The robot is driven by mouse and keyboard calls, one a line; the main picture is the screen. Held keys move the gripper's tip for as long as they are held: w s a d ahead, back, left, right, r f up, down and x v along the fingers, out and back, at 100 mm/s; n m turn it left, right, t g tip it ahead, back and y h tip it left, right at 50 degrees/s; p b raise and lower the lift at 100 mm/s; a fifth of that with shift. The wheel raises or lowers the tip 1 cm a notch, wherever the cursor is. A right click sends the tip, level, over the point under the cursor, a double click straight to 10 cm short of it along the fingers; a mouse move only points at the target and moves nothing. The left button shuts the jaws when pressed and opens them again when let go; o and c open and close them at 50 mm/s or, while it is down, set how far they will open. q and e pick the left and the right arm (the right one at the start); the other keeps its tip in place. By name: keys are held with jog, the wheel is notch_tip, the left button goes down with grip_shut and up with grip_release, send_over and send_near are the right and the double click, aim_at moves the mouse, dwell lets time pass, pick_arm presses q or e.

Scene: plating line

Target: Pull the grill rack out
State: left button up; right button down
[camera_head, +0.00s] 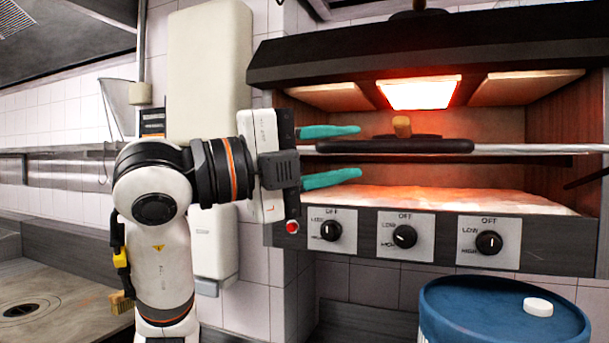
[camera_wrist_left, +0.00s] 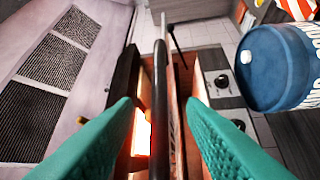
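The grill rack shows its long dark front handle (camera_head: 395,146) and a silver bar (camera_head: 540,149) across the salamander grill's open front. My left gripper (camera_head: 361,152) is open at the handle's left end, with one teal finger above handle level and one below. In the left wrist view, the dark handle (camera_wrist_left: 160,100) runs between the two spread teal fingers of my left gripper (camera_wrist_left: 162,105). I see no clear contact between fingers and handle. My right gripper is not in view.
The grill's dark hood (camera_head: 420,60) holds a glowing heater (camera_head: 420,93) above the rack. Control knobs (camera_head: 404,236) line the front below. A blue drum (camera_head: 470,310) with a white cap (camera_head: 538,307) stands in front at lower right.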

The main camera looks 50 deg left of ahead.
pick_arm(q)
jog(key=shift+b+v, duration=0.5)
jog(key=shift+v, duration=1.9)
jog(key=shift+w+d, duration=0.1)
